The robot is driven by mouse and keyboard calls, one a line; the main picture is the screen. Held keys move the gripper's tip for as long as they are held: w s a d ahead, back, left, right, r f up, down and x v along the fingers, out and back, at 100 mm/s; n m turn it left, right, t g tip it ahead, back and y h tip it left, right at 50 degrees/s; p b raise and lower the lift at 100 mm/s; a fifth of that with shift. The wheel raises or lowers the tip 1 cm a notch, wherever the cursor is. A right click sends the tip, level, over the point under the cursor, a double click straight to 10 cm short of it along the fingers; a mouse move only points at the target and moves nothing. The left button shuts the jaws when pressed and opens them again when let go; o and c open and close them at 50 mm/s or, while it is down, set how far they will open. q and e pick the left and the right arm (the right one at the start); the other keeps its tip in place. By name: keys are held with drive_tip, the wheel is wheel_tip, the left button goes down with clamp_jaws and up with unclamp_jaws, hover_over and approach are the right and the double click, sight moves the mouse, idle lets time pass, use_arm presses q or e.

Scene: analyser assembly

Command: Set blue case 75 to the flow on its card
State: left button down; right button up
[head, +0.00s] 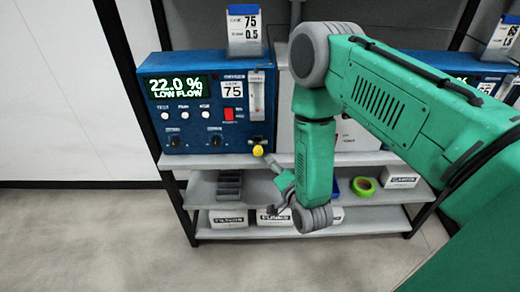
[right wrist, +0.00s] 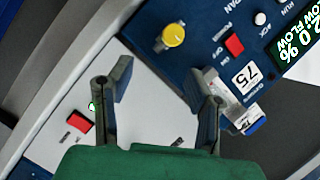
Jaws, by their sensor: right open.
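Blue case 75 (head: 190,135) stands on the shelf unit, its display (head: 178,87) reading 22.0 % LOW FLOW. Its card (head: 244,32) stands on top and reads 75 and 0.5. A clear flow tube (head: 257,98) is on the panel's right, with a yellow knob (head: 258,150) below it. In the right wrist view the knob (right wrist: 173,36) lies beyond the fingertips, and the tube (right wrist: 236,106) is partly hidden by a finger. My right gripper (head: 277,171) is open and empty, below and right of the knob, apart from it. It also shows in the right wrist view (right wrist: 160,85).
A white case (right wrist: 145,110) with a red switch stands right of case 75, mostly behind my right arm. Another blue case (head: 487,82) is at far right. Lower shelves hold a grey bin (head: 229,186), labelled boxes (head: 228,219) and a green tape roll (head: 364,187).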

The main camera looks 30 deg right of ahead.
sight(259, 155)
drive_tip(key=w, duration=0.2)
drive_tip(key=w+a, duration=0.1)
drive_tip(key=w, duration=0.2)
drive_tip(key=w+a, duration=0.1)
drive_tip(key=w, duration=0.2)
drive_tip(key=shift+f, duration=0.4)
drive_tip(key=d, duration=0.1)
drive_tip(key=w+d+f, duration=0.1)
drive_tip(key=d, duration=0.1)
drive_tip(key=shift+w, duration=0.3)
drive_tip(key=shift+d+f, duration=0.15)
drive_tip(key=shift+c, duration=0.3)
drive_tip(key=shift+a, duration=0.3)
drive_tip(key=c, duration=0.7)
drive_tip(key=shift+a, duration=0.35)
clamp_jaws()
drive_tip(key=shift+a, duration=0.4)
use_arm(q)
drive_tip(key=shift+w+a+f, duration=0.1)
drive_tip(key=shift+a, duration=0.5)
use_arm(e)
drive_tip(key=shift+s+d, duration=0.15)
drive_tip(key=shift+d, duration=0.15)
